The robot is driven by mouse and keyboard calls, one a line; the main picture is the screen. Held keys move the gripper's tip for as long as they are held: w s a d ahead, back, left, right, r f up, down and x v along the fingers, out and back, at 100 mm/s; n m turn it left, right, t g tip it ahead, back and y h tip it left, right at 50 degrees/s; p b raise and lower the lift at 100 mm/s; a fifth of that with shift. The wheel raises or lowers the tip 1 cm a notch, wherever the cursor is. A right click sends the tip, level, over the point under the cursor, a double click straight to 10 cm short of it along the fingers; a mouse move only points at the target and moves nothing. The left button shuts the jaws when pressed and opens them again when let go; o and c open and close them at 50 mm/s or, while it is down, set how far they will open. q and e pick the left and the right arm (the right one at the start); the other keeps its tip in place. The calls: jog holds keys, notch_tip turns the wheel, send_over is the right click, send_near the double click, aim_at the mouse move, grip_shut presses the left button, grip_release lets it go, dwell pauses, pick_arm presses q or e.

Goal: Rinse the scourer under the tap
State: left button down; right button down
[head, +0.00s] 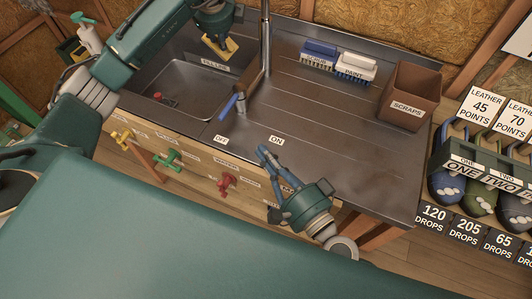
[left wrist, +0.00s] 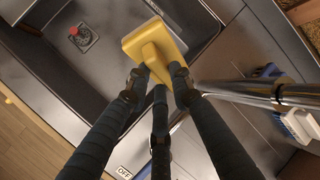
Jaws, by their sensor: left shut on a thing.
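My left gripper (head: 217,36) is shut on the yellow scourer (head: 221,49), above the back right edge of the metal sink basin (head: 185,78). In the left wrist view the fingers hold the scourer (left wrist: 150,47) by its near side. The tap's upright pipe (head: 266,45) stands right of the scourer, apart from it; its upper end is out of view. The tap's blue lever (head: 228,105) points down-left, towards the OFF label (head: 221,139). My right gripper (head: 265,152) is over the counter's front edge, near the ON label (head: 277,140); its finger opening is unclear.
Blue and white brushes (head: 354,66) stand at the back of the counter (head: 330,130). A brown scraps bin (head: 408,95) stands at its right end. A red plug (head: 171,103) is in the basin. Coloured valve handles (head: 226,184) line the wooden front. The right counter is mostly clear.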

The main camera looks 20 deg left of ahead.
dwell(0.5)
